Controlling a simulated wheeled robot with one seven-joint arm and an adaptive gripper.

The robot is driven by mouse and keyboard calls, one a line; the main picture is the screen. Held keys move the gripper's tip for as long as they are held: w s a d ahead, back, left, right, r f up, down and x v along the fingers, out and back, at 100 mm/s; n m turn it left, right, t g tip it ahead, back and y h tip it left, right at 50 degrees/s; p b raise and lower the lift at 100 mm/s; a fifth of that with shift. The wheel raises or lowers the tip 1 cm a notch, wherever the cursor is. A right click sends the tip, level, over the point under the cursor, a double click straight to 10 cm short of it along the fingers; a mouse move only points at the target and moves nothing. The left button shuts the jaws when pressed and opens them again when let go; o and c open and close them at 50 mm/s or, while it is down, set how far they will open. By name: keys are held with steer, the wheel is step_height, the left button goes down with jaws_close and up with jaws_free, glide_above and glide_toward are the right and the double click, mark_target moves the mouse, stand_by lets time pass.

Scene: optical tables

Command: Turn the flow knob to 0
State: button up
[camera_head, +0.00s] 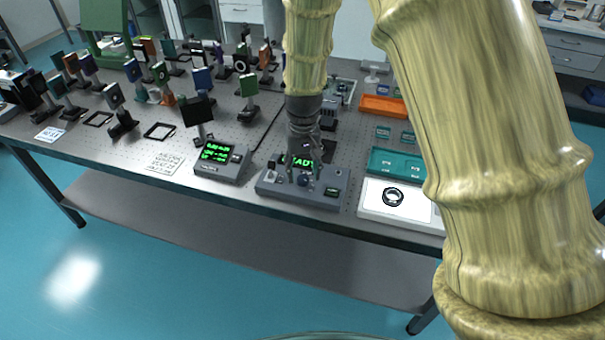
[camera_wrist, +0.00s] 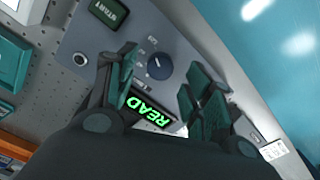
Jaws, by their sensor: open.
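The flow knob (camera_wrist: 160,66) is a round dark knob with a light pointer mark, on the grey control box (camera_wrist: 85,35). Small labels stand around it, too small to read. The box's display shows green "READ" letters (camera_wrist: 149,111). My gripper (camera_wrist: 160,85) is open over the box, with one finger on each side of the knob in the wrist view and nothing between them. I cannot tell whether a finger touches it. In the head view my gripper (camera_head: 303,172) hangs over the control box (camera_head: 270,184) and hides part of its display.
A second box with green text (camera_head: 216,153) stands to the left. Several optical mounts fill the table's left half. The table's front edge is close to the box.

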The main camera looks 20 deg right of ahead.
mark_target(303, 181)
steer(key=shift+f, duration=1.4)
steer(key=c, duration=1)
